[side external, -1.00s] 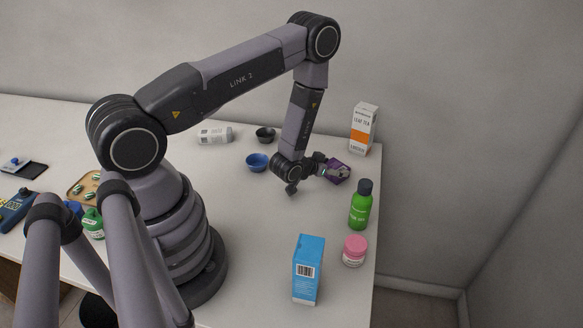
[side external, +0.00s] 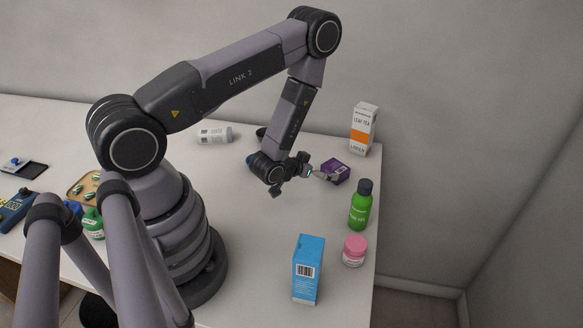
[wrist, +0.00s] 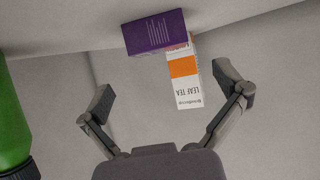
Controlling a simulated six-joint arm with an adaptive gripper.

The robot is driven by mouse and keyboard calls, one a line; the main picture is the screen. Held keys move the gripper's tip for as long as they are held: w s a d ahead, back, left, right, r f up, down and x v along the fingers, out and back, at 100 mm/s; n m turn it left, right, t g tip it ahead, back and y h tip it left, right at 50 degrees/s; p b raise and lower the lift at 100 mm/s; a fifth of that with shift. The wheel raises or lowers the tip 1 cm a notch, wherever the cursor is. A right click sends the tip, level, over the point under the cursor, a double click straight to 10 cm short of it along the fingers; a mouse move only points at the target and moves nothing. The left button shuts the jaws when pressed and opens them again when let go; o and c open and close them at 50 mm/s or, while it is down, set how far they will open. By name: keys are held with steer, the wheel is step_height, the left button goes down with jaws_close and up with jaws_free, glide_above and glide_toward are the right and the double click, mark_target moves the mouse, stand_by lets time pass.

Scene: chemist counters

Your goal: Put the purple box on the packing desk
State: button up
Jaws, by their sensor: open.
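The purple box (side external: 336,170) sits on the white counter (side external: 240,215) near its right edge, behind the green bottle. It also shows at the top of the wrist view (wrist: 155,32), beyond my fingers. My gripper (side external: 318,173) is low over the counter, just left of the box. In the wrist view my gripper (wrist: 166,88) has its fingers spread wide, with nothing held between them. I cannot tell in the side view whether a fingertip touches the box. No surface is marked as the packing desk.
A leaf tea carton (side external: 362,130) stands behind the box. A green bottle (side external: 361,205), a pink-lidded jar (side external: 354,251) and a blue carton (side external: 308,268) stand along the right edge. A white bottle (side external: 214,135) lies at the back. The counter's middle is clear.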

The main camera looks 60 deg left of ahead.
steer(key=shift+s+d+r, duration=0.1)
steer(key=shift+s+r, duration=0.15)
steer(key=shift+s, duration=0.2)
steer(key=shift+r, duration=0.35)
steer(key=w+d+r+g, duration=0.15)
steer(key=w+r, duration=0.25)
steer(key=r, duration=0.8)
steer(key=s+d+r+g+h, duration=0.1)
steer(key=s+d+r, duration=0.1)
steer(key=s+r, duration=0.5)
steer(key=s+d+r+m+g+h, duration=0.1)
steer(key=s+r, duration=0.5)
steer(key=r, duration=0.6)
steer(key=shift+s+d+r+m+g, duration=0.3)
steer(key=shift+s+d+r+g, duration=0.1)
steer(key=shift+d+g, duration=0.1)
steer(key=shift+m+g, duration=0.3)
steer(key=shift+g, duration=0.65)
steer(key=s+r, duration=0.1)
steer(key=s, duration=0.3)
steer(key=s+r, duration=0.1)
steer(key=s, duration=0.4)
steer(key=s+d+r, duration=0.1)
steer(key=s, duration=0.4)
steer(key=shift+s+r, duration=0.2)
steer(key=shift+r, duration=0.2)
steer(key=shift+c, duration=0.9)
